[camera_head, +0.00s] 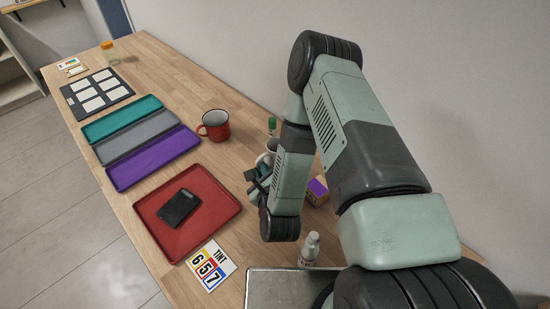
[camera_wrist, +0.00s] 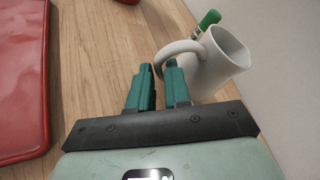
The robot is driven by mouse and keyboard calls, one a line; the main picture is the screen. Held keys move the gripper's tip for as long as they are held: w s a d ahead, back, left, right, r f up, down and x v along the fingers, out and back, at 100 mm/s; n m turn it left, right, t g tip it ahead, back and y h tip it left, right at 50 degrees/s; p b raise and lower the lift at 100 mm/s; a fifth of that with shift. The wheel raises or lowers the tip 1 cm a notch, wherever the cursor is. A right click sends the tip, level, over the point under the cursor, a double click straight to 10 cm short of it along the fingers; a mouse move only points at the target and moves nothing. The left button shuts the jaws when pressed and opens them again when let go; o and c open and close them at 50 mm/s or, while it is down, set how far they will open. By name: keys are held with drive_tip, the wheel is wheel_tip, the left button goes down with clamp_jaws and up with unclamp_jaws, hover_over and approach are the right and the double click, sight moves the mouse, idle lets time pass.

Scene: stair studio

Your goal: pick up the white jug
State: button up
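The white jug (camera_wrist: 222,62) stands upright on the table at the upper right of the wrist view, its handle (camera_wrist: 178,47) curving left toward my gripper. In the head view the jug (camera_head: 271,147) is partly hidden behind my arm. My gripper (camera_wrist: 158,66) is open, with a clear gap between its two teal fingers. The right finger overlaps the handle loop in the picture and the handle's outer curve shows near the gap; I cannot tell if they touch. In the head view my gripper (camera_head: 257,180) is just in front of the jug.
A green-capped bottle (camera_wrist: 209,19) stands close behind the jug. A red mug (camera_head: 215,125), a red tray (camera_head: 215,190) with a black phone (camera_head: 178,208), a purple-topped box (camera_head: 317,190) and a white bottle (camera_head: 309,249) are nearby. A wall runs along the right.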

clamp_jaws()
drive_tip(key=shift+r, duration=0.15)
